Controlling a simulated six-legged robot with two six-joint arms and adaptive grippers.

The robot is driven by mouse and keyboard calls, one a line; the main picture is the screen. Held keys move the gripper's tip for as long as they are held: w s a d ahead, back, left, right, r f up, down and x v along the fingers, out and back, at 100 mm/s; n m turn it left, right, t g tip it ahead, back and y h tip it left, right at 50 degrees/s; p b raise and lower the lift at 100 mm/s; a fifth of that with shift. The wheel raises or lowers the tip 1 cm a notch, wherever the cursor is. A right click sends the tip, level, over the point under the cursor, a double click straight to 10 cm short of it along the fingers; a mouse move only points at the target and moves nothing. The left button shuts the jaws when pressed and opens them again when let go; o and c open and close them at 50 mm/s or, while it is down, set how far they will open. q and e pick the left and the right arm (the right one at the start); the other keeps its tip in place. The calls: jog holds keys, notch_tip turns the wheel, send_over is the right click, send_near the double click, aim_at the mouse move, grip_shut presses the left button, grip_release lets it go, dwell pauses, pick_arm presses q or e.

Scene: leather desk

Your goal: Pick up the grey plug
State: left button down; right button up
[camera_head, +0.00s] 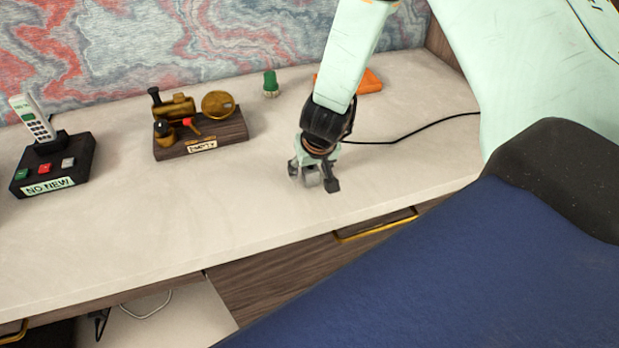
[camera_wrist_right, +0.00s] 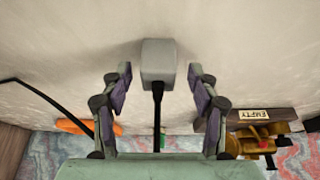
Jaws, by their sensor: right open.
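The grey plug (camera_wrist_right: 158,64) is a small block with a black cord, and in the right wrist view it lies on the pale desktop between and just beyond the fingertips. In the head view the plug (camera_head: 312,178) shows partly between the fingers. My right gripper (camera_head: 314,181) is open and points down over the plug. In the right wrist view my right gripper (camera_wrist_right: 158,80) has a finger on each side of the plug, with gaps on both sides. My left gripper is not in view.
A wooden stand with brass parts and an "EMPTY" label (camera_head: 202,146) is left of my gripper. A phone on a black base (camera_head: 52,165) stands farther left. A green object (camera_head: 271,84) and an orange object (camera_head: 369,82) are behind. The front desktop is clear.

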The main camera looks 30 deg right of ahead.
jog(key=shift+d+f, duration=0.2)
jog(key=shift+f, duration=0.2)
jog(key=shift+w+f, duration=0.1)
jog(key=shift+w, duration=0.15)
jog(key=shift+w+a, duration=0.1)
jog(key=shift+c, duration=0.7)
jog(key=shift+s, duration=0.25)
jog(key=c, duration=0.6)
jog(key=shift+w, duration=0.1)
grip_shut()
